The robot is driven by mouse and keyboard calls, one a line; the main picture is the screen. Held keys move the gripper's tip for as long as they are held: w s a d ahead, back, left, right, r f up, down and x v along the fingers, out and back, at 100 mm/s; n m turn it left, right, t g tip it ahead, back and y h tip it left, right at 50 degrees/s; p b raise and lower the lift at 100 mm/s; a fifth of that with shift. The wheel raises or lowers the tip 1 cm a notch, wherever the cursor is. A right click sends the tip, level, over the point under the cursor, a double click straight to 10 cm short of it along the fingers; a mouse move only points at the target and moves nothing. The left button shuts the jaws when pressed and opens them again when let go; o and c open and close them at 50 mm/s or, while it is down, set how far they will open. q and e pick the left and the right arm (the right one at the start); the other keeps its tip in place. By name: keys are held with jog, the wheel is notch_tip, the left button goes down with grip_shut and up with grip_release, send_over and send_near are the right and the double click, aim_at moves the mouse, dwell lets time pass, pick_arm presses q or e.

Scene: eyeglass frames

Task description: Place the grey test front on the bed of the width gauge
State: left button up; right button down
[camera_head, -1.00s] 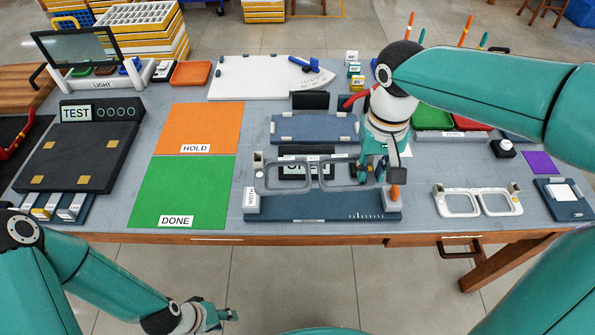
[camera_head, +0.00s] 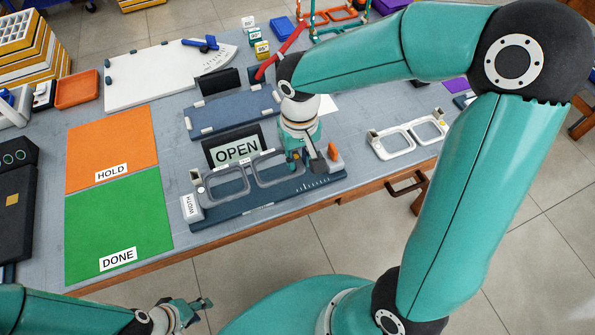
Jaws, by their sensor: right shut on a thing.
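The grey test front (camera_head: 228,183) is a frame with two rims and no lenses. My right gripper (camera_head: 311,168) is shut on its right end. The front is over the dark blue bed of the width gauge (camera_head: 262,204), roughly along its length. Its lower rims overlap the bed in the picture; I cannot tell whether they touch it. The gauge has a white WIDTH block (camera_head: 192,208) at its left end and an orange knob (camera_head: 333,152) at its right. My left gripper (camera_head: 203,304) is below the table's front edge, apart from everything; its jaw opening is unclear.
A blue-grey tray (camera_head: 232,109) lies farther back. A white frame (camera_head: 390,146) lies to the right. The green DONE mat (camera_head: 115,215) and orange HOLD mat (camera_head: 110,145) lie at left and look bare.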

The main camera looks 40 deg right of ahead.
aim_at(299, 179)
jog(key=shift+f, duration=2.9)
jog(key=shift+b, duration=0.3)
jog(key=c, duration=1)
grip_release()
jog(key=shift+r, duration=0.1)
notch_tip(299, 179, up, 12)
jog(key=shift+f+p, duration=0.1)
jog(key=shift+p, duration=0.6)
